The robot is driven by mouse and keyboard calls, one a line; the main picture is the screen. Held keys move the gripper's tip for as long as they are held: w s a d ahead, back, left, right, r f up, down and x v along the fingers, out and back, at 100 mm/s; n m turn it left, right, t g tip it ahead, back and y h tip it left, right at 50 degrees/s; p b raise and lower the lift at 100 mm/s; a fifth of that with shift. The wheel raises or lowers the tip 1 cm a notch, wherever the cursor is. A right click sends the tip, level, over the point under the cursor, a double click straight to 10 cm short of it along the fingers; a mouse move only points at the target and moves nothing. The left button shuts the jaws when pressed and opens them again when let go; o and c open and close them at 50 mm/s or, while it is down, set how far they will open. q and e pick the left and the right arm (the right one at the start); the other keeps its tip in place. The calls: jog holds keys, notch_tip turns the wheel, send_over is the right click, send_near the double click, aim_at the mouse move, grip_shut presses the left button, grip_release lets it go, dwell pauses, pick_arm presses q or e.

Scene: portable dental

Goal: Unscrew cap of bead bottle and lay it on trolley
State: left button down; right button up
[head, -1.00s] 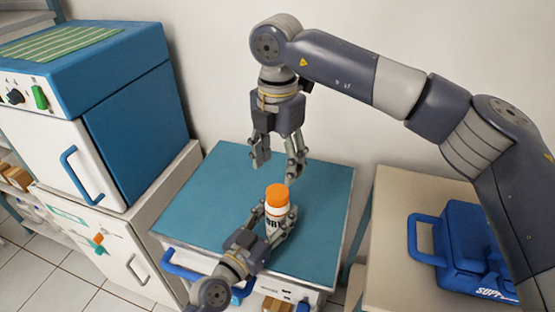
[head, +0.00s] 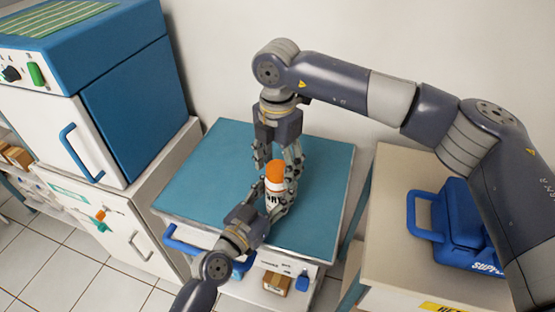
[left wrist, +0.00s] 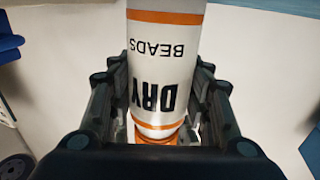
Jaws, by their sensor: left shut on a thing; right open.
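The bead bottle (head: 273,200) is white, with an orange cap (head: 274,171) on top, and stands upright over the blue trolley top (head: 205,180). My left gripper (head: 277,203) is shut on the bottle's body. In the left wrist view the bottle (left wrist: 165,55) shows upside down between my fingers, with "DRY BEADS" lettering and orange bands; its lower part in that picture is partly hidden by the gripper. My right gripper (head: 278,164) is open and points down, its fingers on either side of the cap. I cannot tell whether they touch it.
A blue and white cabinet unit (head: 125,105) stands left of the trolley. A beige table (head: 395,240) with a blue case (head: 455,230) stands at the right. The trolley's left and back areas are clear. A drawer (head: 255,285) with small items shows at its front.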

jog(key=c, duration=1.1)
